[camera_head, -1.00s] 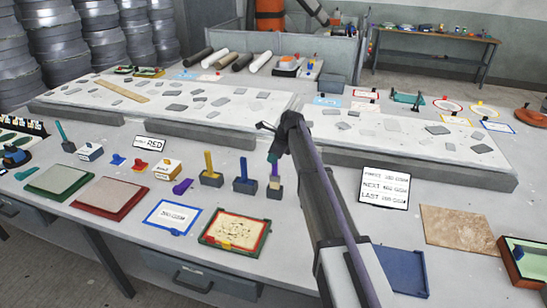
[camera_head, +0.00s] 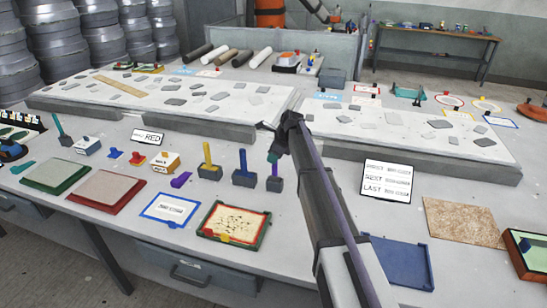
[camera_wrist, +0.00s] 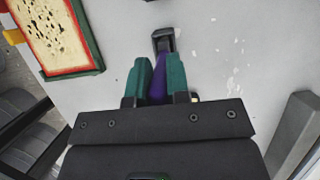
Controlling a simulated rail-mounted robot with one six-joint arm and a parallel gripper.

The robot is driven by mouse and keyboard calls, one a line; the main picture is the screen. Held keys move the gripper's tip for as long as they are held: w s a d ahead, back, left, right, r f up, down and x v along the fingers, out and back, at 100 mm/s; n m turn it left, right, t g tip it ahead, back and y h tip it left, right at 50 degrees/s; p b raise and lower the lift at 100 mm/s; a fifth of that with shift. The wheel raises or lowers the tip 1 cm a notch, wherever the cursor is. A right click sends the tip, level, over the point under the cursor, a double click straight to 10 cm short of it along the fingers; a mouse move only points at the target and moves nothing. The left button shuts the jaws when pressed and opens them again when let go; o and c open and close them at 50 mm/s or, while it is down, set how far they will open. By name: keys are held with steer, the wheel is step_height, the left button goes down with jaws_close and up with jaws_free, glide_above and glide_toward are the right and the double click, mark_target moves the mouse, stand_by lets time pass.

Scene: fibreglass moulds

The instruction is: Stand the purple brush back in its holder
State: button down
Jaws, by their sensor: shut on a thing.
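My gripper (camera_head: 273,157), with teal fingers, points down at the front middle of the bench and is shut on the purple brush (camera_head: 275,170). In the wrist view the brush's purple handle (camera_wrist: 158,88) shows between the two fingers. A dark grey block holder (camera_head: 275,185) stands directly below. The brush looks upright, and its lower end meets the holder's top; the bristles do not show. In the wrist view the holder (camera_wrist: 163,42) lies just past the fingertips. The fingers hide the upper part of the brush.
A blue brush (camera_head: 243,160) and a yellow brush (camera_head: 207,155) stand in similar holders close to the left. A red-and-green framed tray (camera_head: 234,224) lies in front. A white sign (camera_head: 386,180) stands to the right. A purple item (camera_head: 181,180) lies further left.

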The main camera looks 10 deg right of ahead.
stand_by(0.3)
steer(key=c, duration=1)
jaws_free()
steer(key=shift+r, duration=0.1)
steer(key=p+v, duration=1)
steer(key=shift+s+d+r, duration=0.1)
steer(key=shift+d+r, duration=0.05)
steer(key=shift+r, duration=0.15)
